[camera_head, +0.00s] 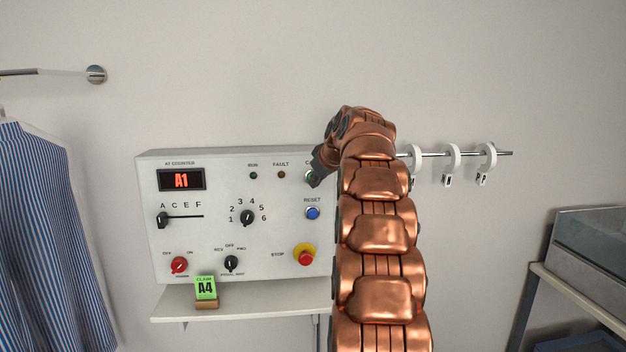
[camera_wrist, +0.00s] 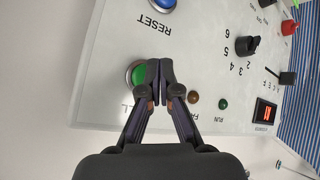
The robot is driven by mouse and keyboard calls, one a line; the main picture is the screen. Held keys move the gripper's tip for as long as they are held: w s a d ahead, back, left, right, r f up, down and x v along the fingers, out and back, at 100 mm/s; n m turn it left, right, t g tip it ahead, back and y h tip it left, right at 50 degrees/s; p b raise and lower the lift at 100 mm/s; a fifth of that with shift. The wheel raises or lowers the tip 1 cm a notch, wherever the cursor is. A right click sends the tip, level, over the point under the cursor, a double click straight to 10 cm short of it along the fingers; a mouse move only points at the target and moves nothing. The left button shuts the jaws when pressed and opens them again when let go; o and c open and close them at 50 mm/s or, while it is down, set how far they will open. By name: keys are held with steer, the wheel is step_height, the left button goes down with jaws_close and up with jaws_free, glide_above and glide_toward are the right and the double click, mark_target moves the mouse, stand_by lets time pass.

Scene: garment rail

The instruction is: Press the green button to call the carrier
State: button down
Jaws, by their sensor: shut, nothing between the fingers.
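The green button (camera_wrist: 137,75) is on the white control panel (camera_head: 200,222), under a label mostly hidden by my fingers. In the wrist view my gripper (camera_wrist: 160,70) is shut and empty, its fingertips overlapping one edge of the button. I cannot tell whether they touch it. In the head view my gripper (camera_head: 317,178) is at the panel's upper right and hides most of the button, with only a green sliver (camera_head: 309,175) showing. The display (camera_head: 181,180) reads A1.
The blue RESET button (camera_head: 312,213) and the red STOP button (camera_head: 305,255) are below. A green claim tag (camera_head: 205,287) reading A4 stands on the shelf (camera_head: 260,305). Striped shirts (camera_head: 45,220) hang at left; a rail (camera_head: 470,154) with white rings is at right.

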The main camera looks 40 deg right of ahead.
steer(key=shift+w, duration=0.1)
steer(key=shift+w+d+f, duration=0.1)
steer(key=shift+w+d, duration=0.15)
steer(key=shift+d, duration=0.05)
